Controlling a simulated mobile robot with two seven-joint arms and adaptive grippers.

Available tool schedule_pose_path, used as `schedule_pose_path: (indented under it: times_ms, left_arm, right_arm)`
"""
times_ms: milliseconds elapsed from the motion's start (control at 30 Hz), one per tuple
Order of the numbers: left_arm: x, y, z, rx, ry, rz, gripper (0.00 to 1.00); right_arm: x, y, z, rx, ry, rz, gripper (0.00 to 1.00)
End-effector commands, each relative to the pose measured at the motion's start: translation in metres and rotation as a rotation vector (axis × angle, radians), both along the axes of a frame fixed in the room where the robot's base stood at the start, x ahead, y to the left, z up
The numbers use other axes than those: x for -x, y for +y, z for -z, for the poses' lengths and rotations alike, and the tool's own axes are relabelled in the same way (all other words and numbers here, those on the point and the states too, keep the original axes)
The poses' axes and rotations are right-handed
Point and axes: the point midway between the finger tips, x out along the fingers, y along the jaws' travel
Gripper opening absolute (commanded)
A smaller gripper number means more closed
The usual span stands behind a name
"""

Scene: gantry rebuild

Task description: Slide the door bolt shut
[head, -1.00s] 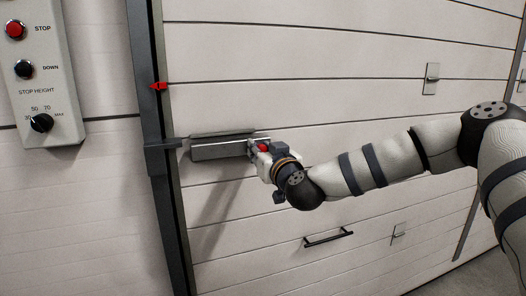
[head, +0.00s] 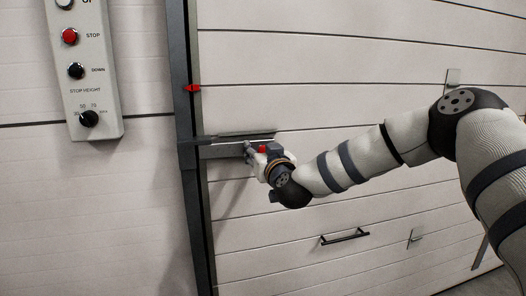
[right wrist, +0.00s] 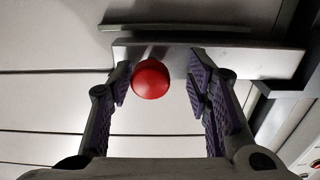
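The door bolt (head: 222,151) is a grey metal bar lying level on the white door, its left end up against the dark door post (head: 194,200). Whether its tip sits inside the keeper on the post cannot be told. It also shows as a pale bar across the top of the right wrist view (right wrist: 255,62). Its red round knob (right wrist: 150,79) stands between the fingers of my right gripper (right wrist: 162,82). The fingers are apart, with a clear gap to the right of the knob; the left finger is close beside it, contact unclear. My left gripper is not in view.
A control box (head: 92,75) with buttons and a dial hangs on the wall at the left. A red marker (head: 193,88) sits on the post above the bolt. A black handle (head: 345,236) is lower on the door. The door surface around the bolt is mostly clear.

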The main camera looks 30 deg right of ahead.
Motion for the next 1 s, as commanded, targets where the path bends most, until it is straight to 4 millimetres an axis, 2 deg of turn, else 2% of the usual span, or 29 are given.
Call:
schedule_pose_path:
  times_ms: [167, 233, 500, 700, 1000]
  left_arm:
    - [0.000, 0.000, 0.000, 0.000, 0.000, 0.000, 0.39]
    - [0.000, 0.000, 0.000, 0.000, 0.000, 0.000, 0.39]
    - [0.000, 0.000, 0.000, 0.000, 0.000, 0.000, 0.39]
    - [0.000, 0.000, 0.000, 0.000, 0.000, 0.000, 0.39]
    - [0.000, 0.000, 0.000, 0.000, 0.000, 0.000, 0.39]
  right_arm:
    - [0.002, -0.001, 0.000, 0.000, 0.000, 0.002, 0.45]
    - [0.010, 0.002, 0.000, -0.001, 0.001, 0.001, 0.45]
    - [0.079, 0.019, 0.000, -0.001, 0.001, -0.002, 0.45]
    - [0.111, 0.027, 0.000, 0.000, 0.001, -0.001, 0.45]
    - [0.117, 0.028, 0.000, 0.000, 0.000, 0.001, 0.45]
